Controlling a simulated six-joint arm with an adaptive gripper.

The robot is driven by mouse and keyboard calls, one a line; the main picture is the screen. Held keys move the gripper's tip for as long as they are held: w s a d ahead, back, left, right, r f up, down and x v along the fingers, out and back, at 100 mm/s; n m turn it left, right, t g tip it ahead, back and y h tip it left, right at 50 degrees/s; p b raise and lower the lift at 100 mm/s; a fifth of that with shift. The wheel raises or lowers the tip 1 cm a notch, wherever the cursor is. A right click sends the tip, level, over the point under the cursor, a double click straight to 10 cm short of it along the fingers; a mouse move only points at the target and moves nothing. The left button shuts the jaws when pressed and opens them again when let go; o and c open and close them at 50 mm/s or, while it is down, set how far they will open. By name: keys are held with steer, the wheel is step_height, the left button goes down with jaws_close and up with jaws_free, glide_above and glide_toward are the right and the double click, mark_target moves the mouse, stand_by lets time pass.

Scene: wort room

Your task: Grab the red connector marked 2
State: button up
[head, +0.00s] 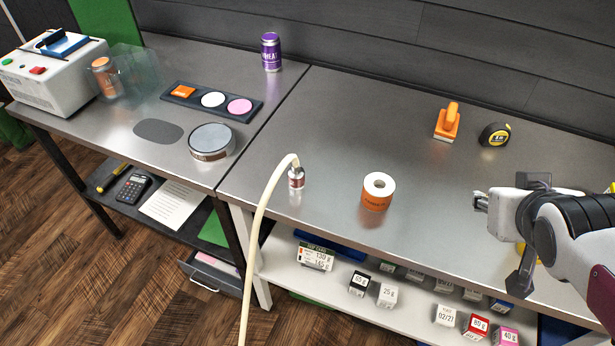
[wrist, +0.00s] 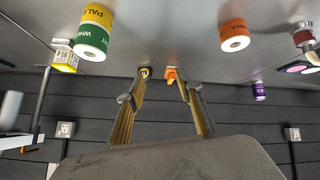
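The connector (head: 296,181) stands upright on the steel table in the head view, left of the orange roll. It has a red band and a metal collar, and a cream hose (head: 262,215) runs from its top. Its number is too small to read. In the wrist view the connector (wrist: 303,38) shows at the upper right edge, partly cut off. My gripper (head: 481,200) is above the right part of the table, well to the right of the connector. In the wrist view its two fingers (wrist: 160,95) are apart with nothing between them.
An orange label roll (head: 375,198) stands between the connector and my gripper. An orange stamp (head: 447,125) and a tape measure (head: 495,134) are farther back. A yellow and green roll (wrist: 93,35) is near my gripper. A round tin (head: 211,141) and purple can (head: 271,52) stand left.

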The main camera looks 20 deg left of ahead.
steer(key=w+a+f+n+t+y, duration=0.1)
steer(key=w+a+f+n+y, duration=0.15)
steer(key=w+a, duration=0.4)
steer(key=n+g+y, duration=0.4)
steer(key=n+y, duration=0.3)
steer(key=y, duration=0.2)
glide_toward(297, 166)
steer(key=x, duration=0.3)
steer(key=shift+w+d, duration=0.1)
steer(key=shift+d, duration=0.05)
steer(key=shift+x, duration=1.3)
steer(key=shift+x, duration=2.55)
